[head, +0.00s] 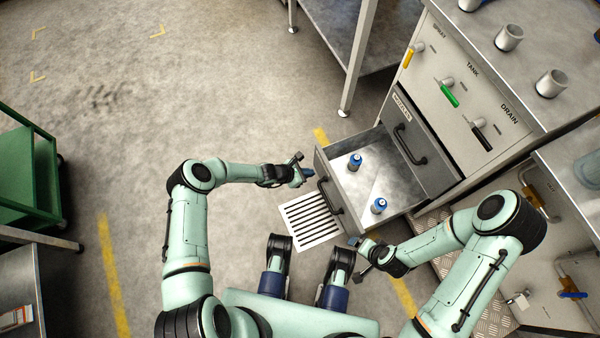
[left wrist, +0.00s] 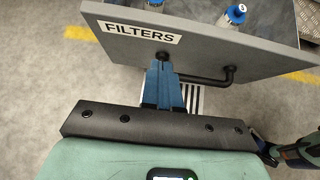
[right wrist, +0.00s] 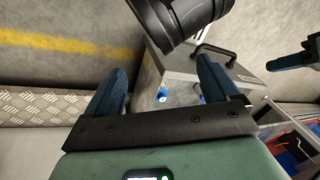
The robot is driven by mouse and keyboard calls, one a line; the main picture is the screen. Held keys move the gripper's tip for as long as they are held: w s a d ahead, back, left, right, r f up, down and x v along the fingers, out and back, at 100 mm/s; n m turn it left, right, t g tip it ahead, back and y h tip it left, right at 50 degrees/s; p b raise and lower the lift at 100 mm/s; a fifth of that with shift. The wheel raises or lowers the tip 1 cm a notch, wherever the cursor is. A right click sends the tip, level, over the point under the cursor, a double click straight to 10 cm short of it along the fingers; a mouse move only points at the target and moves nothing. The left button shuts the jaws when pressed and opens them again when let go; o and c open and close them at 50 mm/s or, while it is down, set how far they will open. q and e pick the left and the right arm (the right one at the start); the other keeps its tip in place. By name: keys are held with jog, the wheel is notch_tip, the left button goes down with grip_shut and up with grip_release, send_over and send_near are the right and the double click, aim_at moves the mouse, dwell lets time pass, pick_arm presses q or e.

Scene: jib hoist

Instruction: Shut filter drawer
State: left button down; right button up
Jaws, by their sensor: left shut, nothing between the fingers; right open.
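The filter drawer (head: 380,188) stands open from the cabinet. Two blue-capped bottles (head: 355,161) (head: 378,206) stand inside it. Its grey front bears a FILTERS label (left wrist: 142,33) and a dark bar handle (left wrist: 205,78). My left gripper (head: 306,172) is shut and empty. Its fingertips (left wrist: 160,66) are at the drawer front, by the handle's label-side end; I cannot tell if they touch. My right gripper (head: 358,256) is open and empty, near the other end of the front. The right wrist view shows the drawer (right wrist: 180,72) beyond its spread fingers (right wrist: 160,82).
Another dark drawer front (head: 418,150) with a handle sits in the cabinet behind. Coloured levers (head: 448,93) are above it. A metal bench (head: 365,40) stands at the back and a green cart (head: 30,170) at left. Floor left of the drawer is clear.

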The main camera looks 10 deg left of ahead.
aim_at(327, 168)
pick_arm(q)
jog(key=w+d+b, duration=0.1)
jog(key=w+d+f+b, duration=0.1)
jog(key=d, duration=0.1)
jog(key=shift+w+d+f, duration=0.1)
jog(key=shift+w+d, duration=0.2)
jog(key=shift+w, duration=0.05)
jog(key=shift+w+d, duration=0.2)
jog(key=shift+d, duration=0.05)
pick_arm(e)
jog(key=f, duration=0.1)
jog(key=d+f, duration=0.1)
jog(key=f, duration=0.2)
jog(key=shift+s+d+f, duration=0.1)
jog(key=shift+d+f, duration=0.05)
jog(key=shift+d, duration=0.2)
